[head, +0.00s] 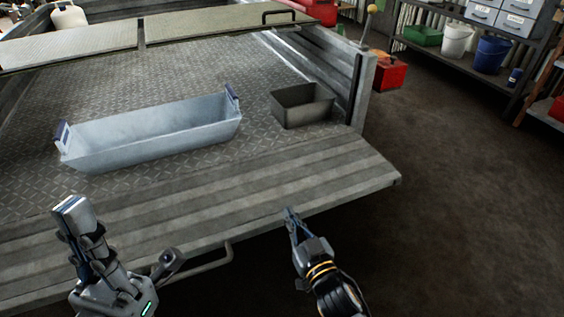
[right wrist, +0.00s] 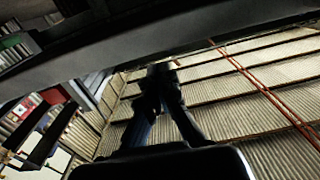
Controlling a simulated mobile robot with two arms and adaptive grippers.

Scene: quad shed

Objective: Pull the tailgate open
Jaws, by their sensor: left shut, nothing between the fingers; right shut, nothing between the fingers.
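The tailgate (head: 330,170) is a ribbed grey metal panel at the near end of the truck bed. It lies folded down, roughly level with the bed floor or sloping slightly. A bar handle (head: 212,262) shows at its near edge, partly hidden behind my left arm. My left gripper (head: 70,207) is shut and empty, seen in front of the tailgate's left part; I cannot tell whether it touches. My right gripper (head: 289,211) is shut and empty at the tailgate's near edge. In the right wrist view its fingers (right wrist: 162,75) reach up to a dark edge (right wrist: 190,50).
On the bed floor (head: 200,75) stand a long pale metal trough (head: 150,135) and a small dark bin (head: 302,105). The bed's side wall (head: 335,65) rises at right. A red box (head: 389,73) and loaded shelves (head: 470,45) stand beyond. The floor at right is clear.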

